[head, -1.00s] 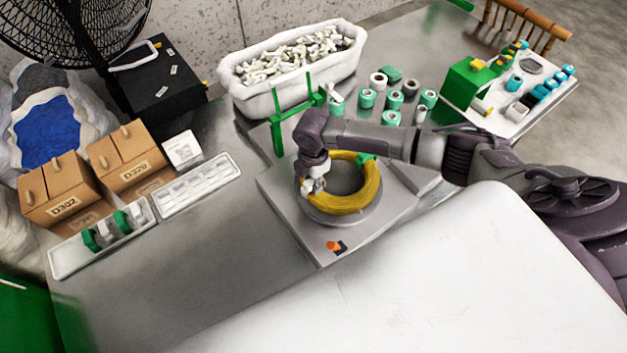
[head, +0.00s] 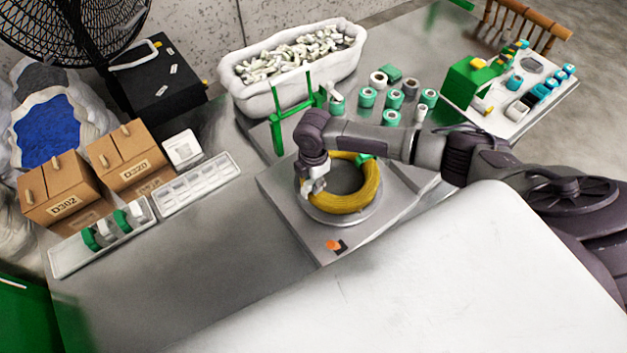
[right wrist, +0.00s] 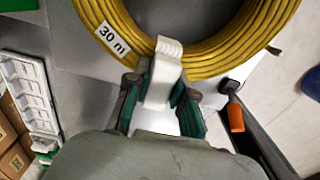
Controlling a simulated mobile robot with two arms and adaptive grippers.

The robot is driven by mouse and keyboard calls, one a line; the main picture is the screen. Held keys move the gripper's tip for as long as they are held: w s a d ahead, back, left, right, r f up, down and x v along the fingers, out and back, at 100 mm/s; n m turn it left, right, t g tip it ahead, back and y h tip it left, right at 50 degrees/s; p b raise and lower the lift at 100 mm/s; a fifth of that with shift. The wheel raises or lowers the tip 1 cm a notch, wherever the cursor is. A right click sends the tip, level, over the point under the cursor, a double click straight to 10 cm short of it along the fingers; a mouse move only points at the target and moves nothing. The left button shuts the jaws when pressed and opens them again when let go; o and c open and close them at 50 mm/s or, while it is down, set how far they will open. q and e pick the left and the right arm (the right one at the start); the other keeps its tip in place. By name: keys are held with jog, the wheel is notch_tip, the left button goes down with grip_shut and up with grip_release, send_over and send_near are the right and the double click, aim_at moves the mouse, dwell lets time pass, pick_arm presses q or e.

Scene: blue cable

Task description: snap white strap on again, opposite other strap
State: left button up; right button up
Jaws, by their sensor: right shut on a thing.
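A coil of yellow cable (head: 352,201) lies flat on a round grey turntable. It also shows in the right wrist view (right wrist: 207,62), with a "30 m" label (right wrist: 112,39) on it. A green strap (head: 365,159) is around the coil at its far side. My right gripper (head: 314,187) is at the coil's left side. In the right wrist view it (right wrist: 162,92) is shut on a white strap (right wrist: 163,72), whose ribbed end lies over the cable's edge. I cannot tell whether the strap is closed around the coil. My left gripper is not in view.
The turntable's base plate (head: 302,228) has an orange knob (head: 334,245). A white bin (head: 232,93) of white pieces stands behind, beside a green frame (head: 277,130). Several green rolls (head: 367,98) stand at the back right. The bench front left (head: 190,270) is clear.

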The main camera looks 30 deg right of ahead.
jog(key=shift+f, duration=0.15)
dwell(0.3)
jog(key=o, duration=0.5)
jog(key=shift+o, duration=0.3)
jog(key=o, duration=0.5)
jog(key=shift+o, duration=0.2)
notch_tip(320, 180, up, 7)
jog(key=p, duration=0.7)
